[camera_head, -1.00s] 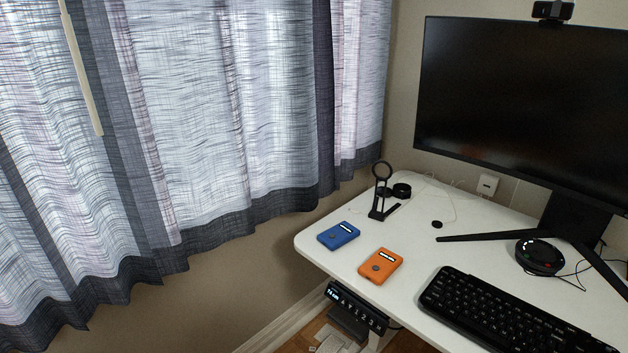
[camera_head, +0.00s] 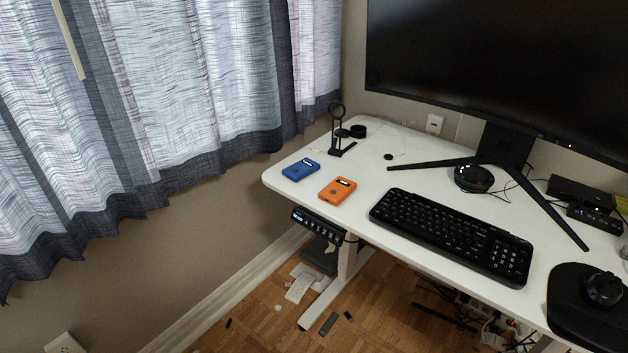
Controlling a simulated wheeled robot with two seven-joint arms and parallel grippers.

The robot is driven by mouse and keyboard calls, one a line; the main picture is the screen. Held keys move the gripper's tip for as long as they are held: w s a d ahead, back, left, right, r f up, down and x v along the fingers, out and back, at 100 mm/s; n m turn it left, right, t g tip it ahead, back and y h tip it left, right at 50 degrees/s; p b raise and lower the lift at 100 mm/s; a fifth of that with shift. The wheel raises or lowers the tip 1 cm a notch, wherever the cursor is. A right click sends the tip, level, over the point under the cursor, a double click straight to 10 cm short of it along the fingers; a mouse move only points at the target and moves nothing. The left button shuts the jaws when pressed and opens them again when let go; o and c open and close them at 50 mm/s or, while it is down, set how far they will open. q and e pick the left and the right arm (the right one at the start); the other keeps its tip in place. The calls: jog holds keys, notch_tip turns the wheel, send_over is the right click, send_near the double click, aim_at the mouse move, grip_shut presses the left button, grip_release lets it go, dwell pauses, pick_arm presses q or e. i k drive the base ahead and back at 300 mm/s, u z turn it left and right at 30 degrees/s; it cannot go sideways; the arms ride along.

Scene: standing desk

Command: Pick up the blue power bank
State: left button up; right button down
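The blue power bank (camera_head: 300,169) lies flat near the left end of the white desk (camera_head: 375,172), close to its front left corner. An orange power bank (camera_head: 337,190) lies just to its right and nearer the front edge, with a small gap between them. Neither of my grippers shows in the head view.
A black ring stand (camera_head: 338,130) stands behind the power banks. A black keyboard (camera_head: 450,235) lies to the right, with a monitor (camera_head: 510,60) behind it. A mouse (camera_head: 603,288) is at far right. A control panel (camera_head: 318,226) hangs under the front edge. A curtain (camera_head: 150,90) hangs at left.

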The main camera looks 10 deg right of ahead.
aim_at(305, 167)
jog(key=u, duration=0.25)
jog(key=i, duration=1.25)
jog(key=u, duration=0.1)
jog(key=k, duration=0.85)
jog(key=u, duration=0.1)
